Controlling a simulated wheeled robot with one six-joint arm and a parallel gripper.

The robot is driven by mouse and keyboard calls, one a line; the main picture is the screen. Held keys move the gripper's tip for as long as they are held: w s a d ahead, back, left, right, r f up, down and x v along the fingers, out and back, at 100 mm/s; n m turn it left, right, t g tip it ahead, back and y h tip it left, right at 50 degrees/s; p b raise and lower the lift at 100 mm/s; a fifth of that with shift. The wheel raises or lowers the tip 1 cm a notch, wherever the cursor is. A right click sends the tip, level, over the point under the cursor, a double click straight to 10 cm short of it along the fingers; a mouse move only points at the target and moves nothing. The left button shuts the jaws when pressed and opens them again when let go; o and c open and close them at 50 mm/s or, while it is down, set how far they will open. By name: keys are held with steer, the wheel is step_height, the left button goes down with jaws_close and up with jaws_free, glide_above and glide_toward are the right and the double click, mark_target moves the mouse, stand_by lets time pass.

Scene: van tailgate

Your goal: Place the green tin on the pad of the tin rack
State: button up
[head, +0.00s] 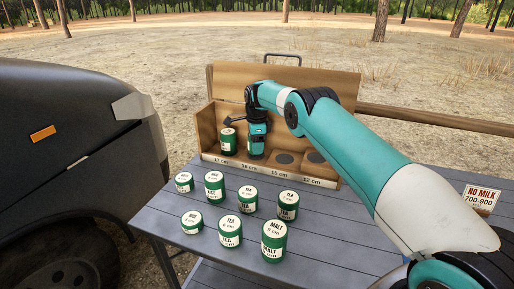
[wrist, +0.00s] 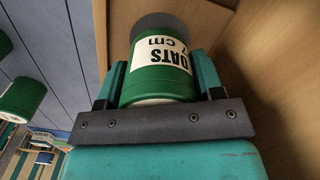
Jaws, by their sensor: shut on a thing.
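The tin rack (head: 285,93) is an open wooden box on the table with several bays and dark round pads, one bare pad (head: 283,159) showing. My gripper (head: 257,142) is inside the rack at the second bay from the left, above the "16 cm" label. It is shut on a green tin marked "OATS" (wrist: 160,85), seen between the fingers in the wrist view (wrist: 158,88). A dark round pad (wrist: 167,19) shows just beyond the tin's end. I cannot tell whether the tin touches it. Another green tin (head: 228,142) stands in the leftmost bay.
Several green tins, such as the malt tin (head: 274,243), stand on the grey slatted table (head: 330,225) in front of the rack. A "NO MILK 700-900" sign (head: 481,198) stands at the right. A dark van (head: 70,130) is at the left.

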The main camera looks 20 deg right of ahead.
steer(key=shift+f, duration=0.9)
steer(key=o, duration=0.7)
step_height(320, 180, up, 12)
steer(key=shift+a+r, duration=0.1)
steer(key=shift+r, duration=0.05)
steer(key=s+a+r+n+y, duration=0.1)
steer(key=s+a+r+n, duration=0.6)
steer(key=s+n, duration=0.15)
steer(key=s+a+r+n, duration=0.6)
steer(key=s+a+n, duration=0.1)
steer(key=s, duration=0.3)
steer(key=s+a+f+n+y, duration=0.1)
steer(key=s+n, duration=0.5)
steer(key=s, duration=0.8)
steer(key=s+a+f+n+y, duration=0.1)
steer(key=s+a+n, duration=0.3)
steer(key=s, duration=1.1)
steer(key=n+y, duration=0.1)
steer(key=n, duration=0.2)
steer(key=shift+s+f, duration=0.15)
steer(key=shift+s, duration=0.15)
